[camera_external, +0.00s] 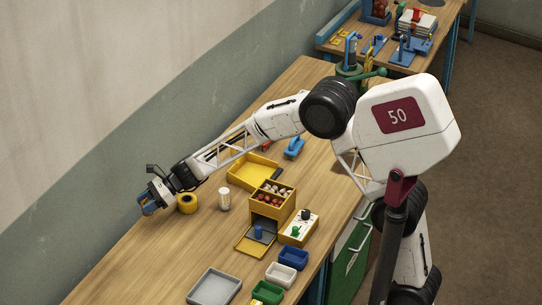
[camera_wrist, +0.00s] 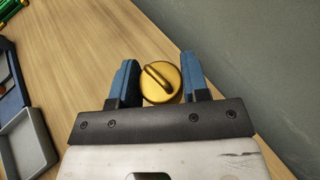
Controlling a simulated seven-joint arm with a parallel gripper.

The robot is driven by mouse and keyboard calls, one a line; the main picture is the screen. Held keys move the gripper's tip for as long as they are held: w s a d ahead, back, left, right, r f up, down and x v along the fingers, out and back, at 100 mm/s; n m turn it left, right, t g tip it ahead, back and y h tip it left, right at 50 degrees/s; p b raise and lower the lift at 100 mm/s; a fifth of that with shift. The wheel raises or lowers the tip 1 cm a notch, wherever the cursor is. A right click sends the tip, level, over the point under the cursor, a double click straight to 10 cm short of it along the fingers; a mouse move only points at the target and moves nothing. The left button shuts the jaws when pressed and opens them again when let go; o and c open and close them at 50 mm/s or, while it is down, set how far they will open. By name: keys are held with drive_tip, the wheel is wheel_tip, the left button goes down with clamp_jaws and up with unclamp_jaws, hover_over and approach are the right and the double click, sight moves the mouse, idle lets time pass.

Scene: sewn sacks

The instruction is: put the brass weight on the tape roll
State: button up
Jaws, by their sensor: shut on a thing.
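The brass weight (camera_wrist: 159,90) is a round golden disc with a raised bar handle, seen in the wrist view between the two blue fingers. My gripper (camera_wrist: 159,78) is shut on it; in the external view my gripper (camera_external: 148,205) is low at the left, near the wall side of the bench. There the weight is mostly hidden by the fingers, and I cannot tell whether it touches the bench. The tape roll (camera_external: 187,204), yellow with a dark centre, lies on the bench just right of my gripper. The tape roll does not show in the wrist view.
A white cylinder (camera_external: 224,199) stands right of the tape roll. A yellow tray (camera_external: 238,178) and a yellow compartment box (camera_external: 266,208) are farther right. A grey tray (camera_external: 214,288) lies near the front. Bare wood lies between my gripper and the grey tray; the wall is close behind.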

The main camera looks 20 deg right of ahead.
wheel_tip(320, 180, up, 5)
drive_tip(key=m+t, duration=0.1)
hover_over(187, 199)
drive_tip(key=shift+w+f, duration=0.1)
drive_tip(key=shift+w, duration=0.05)
drive_tip(key=shift+f, duration=3.15)
drive_tip(key=shift+f, duration=1.85)
drive_tip(key=shift+f, duration=0.1)
drive_tip(key=o, duration=1.3)
drive_tip(key=shift+f, duration=0.1)
drive_tip(key=shift+c, duration=0.2)
